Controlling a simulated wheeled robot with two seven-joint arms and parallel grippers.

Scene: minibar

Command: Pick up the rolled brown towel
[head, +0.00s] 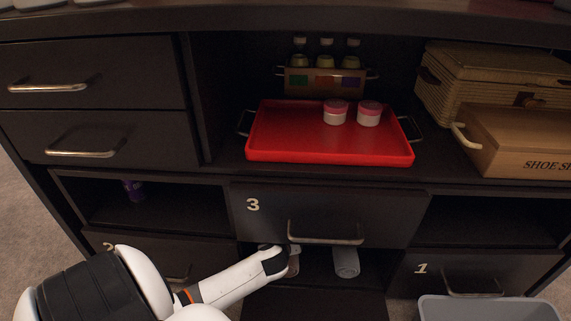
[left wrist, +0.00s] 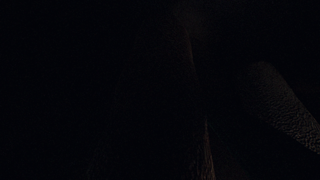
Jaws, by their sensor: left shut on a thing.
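My left arm reaches into the low open compartment under drawer 3, and my left gripper (head: 290,258) is at its left part. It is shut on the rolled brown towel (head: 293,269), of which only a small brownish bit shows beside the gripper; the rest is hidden. The left wrist view is almost black, so the fingers and the held towel are not clear there. My right gripper is not in view.
A rolled grey towel (head: 346,262) lies to the right in the same compartment; a textured roll (left wrist: 282,105) shows dimly in the left wrist view. Drawer 3 (head: 320,217) with its bar handle is just above. A grey bin (head: 490,309) stands at lower right.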

